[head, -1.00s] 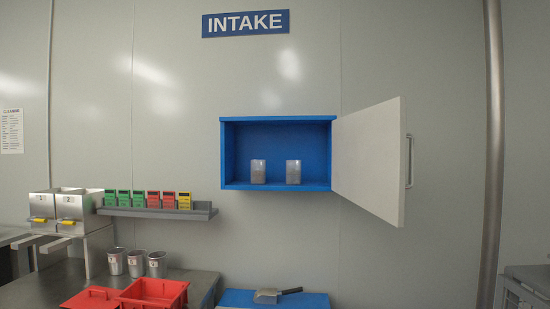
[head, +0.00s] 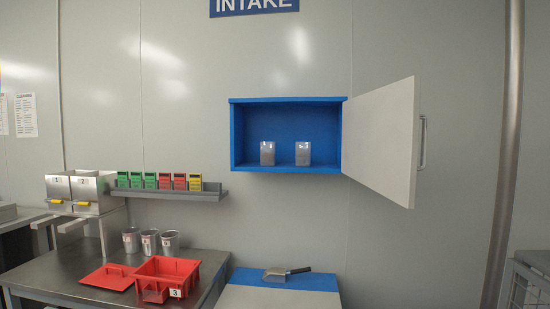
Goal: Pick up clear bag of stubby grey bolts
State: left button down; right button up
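Two small clear bags with grey contents stand upright side by side inside the open blue wall cabinet (head: 234,134). One is the left bag (head: 267,153) and the other is the right bag (head: 303,153). They look alike, and the shape of the bolts inside is too small to tell. Neither of my grippers is in the head view.
The white cabinet door (head: 380,140) stands open to the right. Below are a blue-and-grey surface (head: 275,298) with a metal scoop (head: 278,274), and a steel table (head: 50,272) with a red bin (head: 165,276), a red lid (head: 108,277) and metal cups (head: 150,242). A shelf (head: 170,193) holds coloured boxes.

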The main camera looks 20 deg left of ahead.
aim_at(304, 149)
jog(key=u, duration=0.65)
jog(key=i, duration=1.45)
jog(key=z, duration=0.45)
